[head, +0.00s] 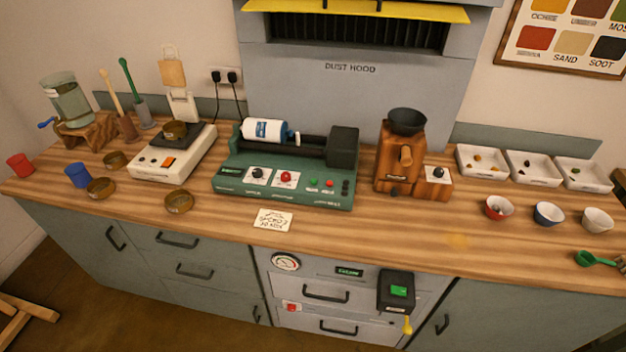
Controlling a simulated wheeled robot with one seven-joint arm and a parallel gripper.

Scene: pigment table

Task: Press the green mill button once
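The green roller mill (285,182) stands at the middle of the wooden counter. A white jar with a blue label (265,130) lies on its side on top of the mill. On its front panel are a black knob (257,174), a larger red knob or button (286,177), a small green button (314,183) and a small red button (330,184). Whether the green button is pressed in or lit, I cannot tell. My gripper is not in view, and nothing covers the panel.
A black box with a larger green switch (398,291) hangs on the drawer front. A note card (273,219) lies before the mill. A scale (172,155) stands left of it, a wooden grinder (400,160) right. The counter before the mill is mostly clear.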

